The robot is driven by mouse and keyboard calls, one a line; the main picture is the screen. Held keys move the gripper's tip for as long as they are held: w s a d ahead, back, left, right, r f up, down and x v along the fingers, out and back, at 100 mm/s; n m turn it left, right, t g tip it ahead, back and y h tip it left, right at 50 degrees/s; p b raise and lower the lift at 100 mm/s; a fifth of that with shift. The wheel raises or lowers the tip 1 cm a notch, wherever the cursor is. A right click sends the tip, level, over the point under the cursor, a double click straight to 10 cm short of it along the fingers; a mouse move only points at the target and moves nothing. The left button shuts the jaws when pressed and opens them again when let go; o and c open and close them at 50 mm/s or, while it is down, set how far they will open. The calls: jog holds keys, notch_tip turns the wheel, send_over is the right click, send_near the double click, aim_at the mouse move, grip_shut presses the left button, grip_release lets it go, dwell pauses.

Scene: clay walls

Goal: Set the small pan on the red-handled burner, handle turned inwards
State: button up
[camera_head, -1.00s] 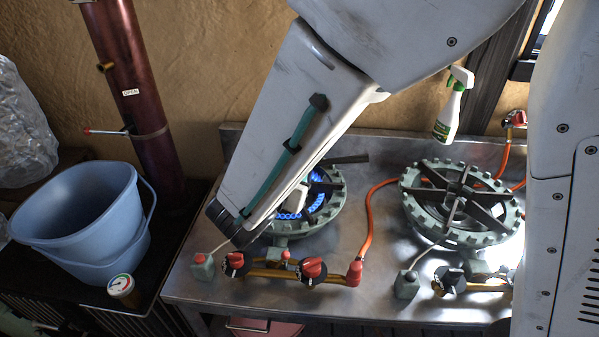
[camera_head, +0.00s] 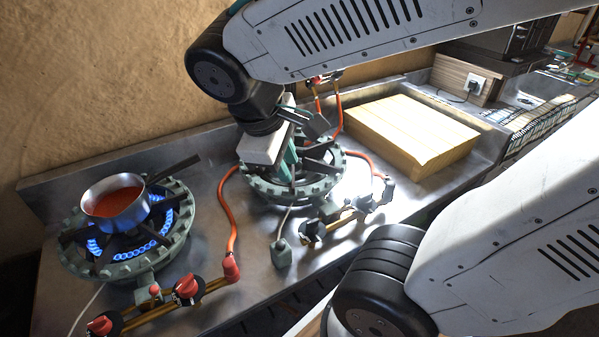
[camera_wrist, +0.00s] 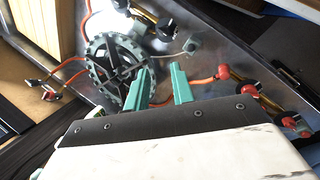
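The small pan (camera_head: 117,205) holds red sauce and sits on the left burner (camera_head: 176,240), the one with red-handled knobs (camera_head: 188,288). Blue flames burn under it. Its dark handle (camera_head: 173,169) points right and back, towards the side of the second burner. My gripper (camera_head: 290,165) is over the second burner (camera_head: 262,188), well to the right of the pan and apart from it. In the wrist view my gripper (camera_wrist: 161,78) shows two teal fingers apart with nothing between them, and the second burner (camera_wrist: 96,62) lies beyond them. The pan is not visible there.
An orange hose (camera_head: 231,215) runs between the burners. Dark knobs (camera_head: 312,232) are in front of the second burner. A pale wooden board (camera_head: 410,130) lies at the back right. The clay wall (camera_head: 90,80) rises behind the steel counter.

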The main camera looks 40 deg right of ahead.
jog(key=s+a+r+m+y, duration=0.1)
jog(key=s+a+m+y, duration=0.1)
jog(key=s+m+y, duration=0.2)
jog(key=shift+s+r+m+t, duration=0.35)
jog(key=shift+s+m+t, duration=0.05)
jog(key=shift+s+m, duration=0.5)
dwell(1.4)
